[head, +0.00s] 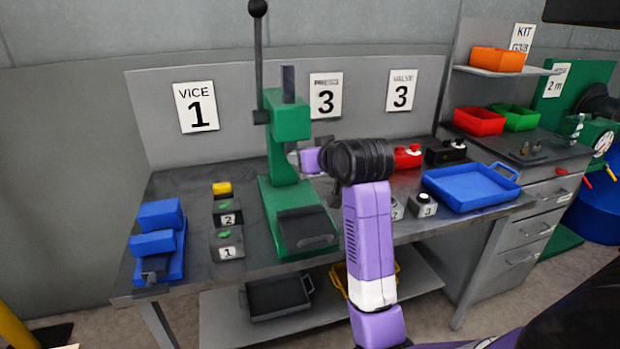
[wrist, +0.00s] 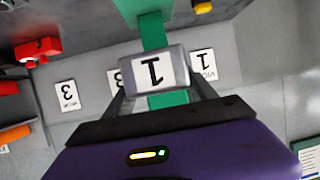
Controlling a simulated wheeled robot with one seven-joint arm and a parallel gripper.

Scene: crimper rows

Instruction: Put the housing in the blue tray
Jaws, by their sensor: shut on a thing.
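My gripper (wrist: 158,84) is shut on a grey block with a white label reading 1 (wrist: 152,72), which I take to be the housing. The block sits between the two fingers in the wrist view, with its label upside down. In the head view my gripper (head: 298,157) is raised in front of the green press, and the held block is mostly hidden there. The blue tray (head: 476,204) lies at the right end of the bench, apart from my gripper; its inside looks empty.
The green lever press (head: 289,123) stands close to my gripper. Red (head: 407,156) and black (head: 446,151) units and small numbered blocks (head: 425,204) stand near the tray.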

